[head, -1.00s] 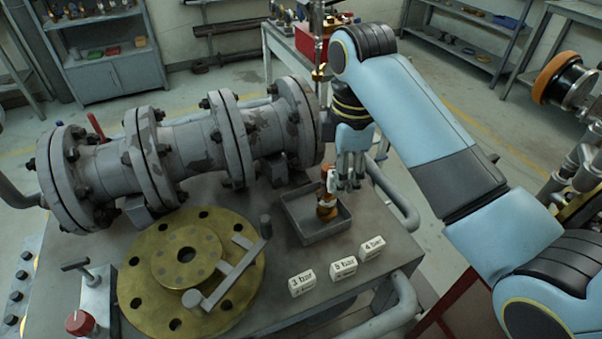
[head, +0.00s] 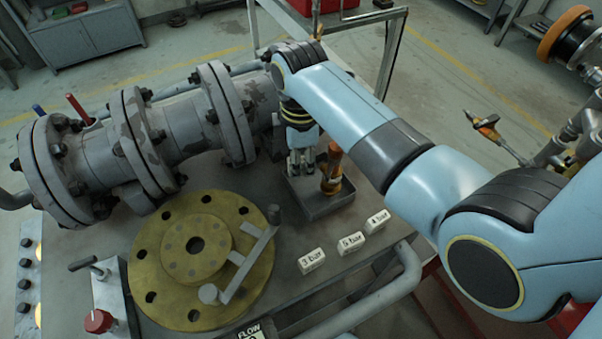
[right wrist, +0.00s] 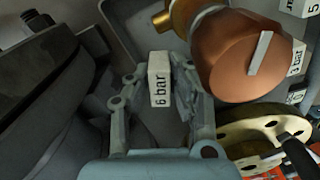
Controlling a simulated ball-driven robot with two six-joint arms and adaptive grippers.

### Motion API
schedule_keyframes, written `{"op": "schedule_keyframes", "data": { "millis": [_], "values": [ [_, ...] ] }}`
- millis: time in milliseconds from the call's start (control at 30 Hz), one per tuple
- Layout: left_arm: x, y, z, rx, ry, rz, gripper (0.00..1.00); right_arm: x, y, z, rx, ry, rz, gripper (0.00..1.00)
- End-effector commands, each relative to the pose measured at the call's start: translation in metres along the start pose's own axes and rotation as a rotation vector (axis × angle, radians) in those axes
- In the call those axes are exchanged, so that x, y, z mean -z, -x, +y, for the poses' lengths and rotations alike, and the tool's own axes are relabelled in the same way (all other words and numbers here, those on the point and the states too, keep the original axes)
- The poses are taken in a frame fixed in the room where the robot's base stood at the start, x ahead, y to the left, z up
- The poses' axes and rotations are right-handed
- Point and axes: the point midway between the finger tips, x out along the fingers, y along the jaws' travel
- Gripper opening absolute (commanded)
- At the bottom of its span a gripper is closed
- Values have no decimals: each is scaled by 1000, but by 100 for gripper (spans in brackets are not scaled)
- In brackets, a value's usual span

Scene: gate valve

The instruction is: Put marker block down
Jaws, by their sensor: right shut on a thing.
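The white marker block labelled "6 bar" (right wrist: 159,82) is between the fingers of my right gripper (right wrist: 160,108) in the right wrist view. The gripper is shut on it. In the head view my right gripper (head: 302,168) points down over the grey tray (head: 325,207), just left of a copper-coloured fitting (head: 331,172); the held block cannot be made out there. Three more white marker blocks stand in a row on the bench: "3 bar" (head: 312,260), "5 bar" (head: 351,243) and "4 bar" (head: 377,221). My left gripper is out of view.
The copper fitting's rounded end (right wrist: 230,55) is close beside the right finger in the wrist view. A flanged grey pipe (head: 185,130) runs behind the tray. A brass flange disc (head: 165,240) with a crank handle lies front left. A bench rail (head: 405,275) borders the right side.

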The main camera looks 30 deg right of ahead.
Motion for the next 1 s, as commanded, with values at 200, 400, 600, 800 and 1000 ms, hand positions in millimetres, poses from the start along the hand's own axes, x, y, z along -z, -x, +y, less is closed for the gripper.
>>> {"op": "schedule_keyframes", "data": {
  "millis": [200, 400, 600, 800, 1000],
  "values": [
    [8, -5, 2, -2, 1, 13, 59, 0, -27, -1, 3, 0, -1, 0],
    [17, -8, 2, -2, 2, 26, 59, 0, -46, -1, 1, 0, 0, 0],
    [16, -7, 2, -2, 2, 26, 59, 0, -45, 0, 0, 0, 1, 0],
    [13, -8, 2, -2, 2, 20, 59, 0, -48, 0, 0, 0, 2, 26],
    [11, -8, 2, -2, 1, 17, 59, 0, -48, 0, 0, 0, 2, 29]
  ]
}}
